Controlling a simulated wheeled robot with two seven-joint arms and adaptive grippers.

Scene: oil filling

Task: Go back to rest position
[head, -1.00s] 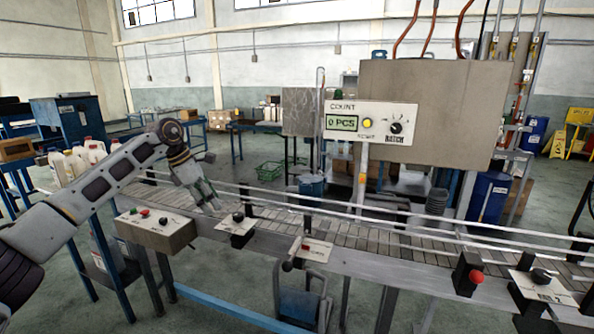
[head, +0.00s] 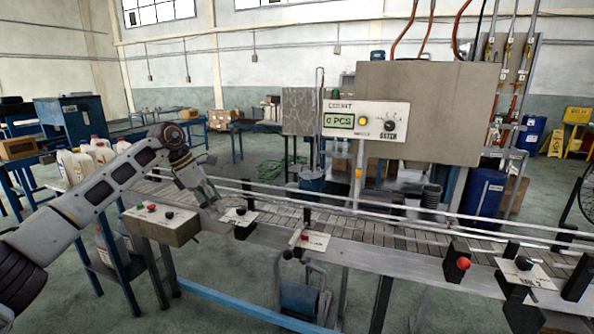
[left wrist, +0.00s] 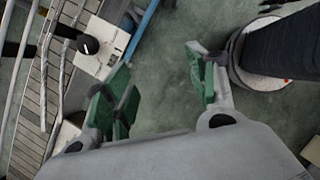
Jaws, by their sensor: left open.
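My left gripper (head: 212,208) hangs at the near edge of the conveyor (head: 345,222) in the head view, just above and between two control boxes. In the left wrist view its two green-padded fingers (left wrist: 160,95) are spread wide apart with nothing between them but the floor. In that view the conveyor slats (left wrist: 38,85) and a control panel with a black knob (left wrist: 92,48) lie to the left of the fingers. My right gripper shows in neither view.
A control box with red and green buttons (head: 162,222) stands near my left forearm. White jugs (head: 95,153) stand on a blue table at the left. A counter panel reading 0 PCS (head: 365,121) rises behind the conveyor. Guard rails run along the belt.

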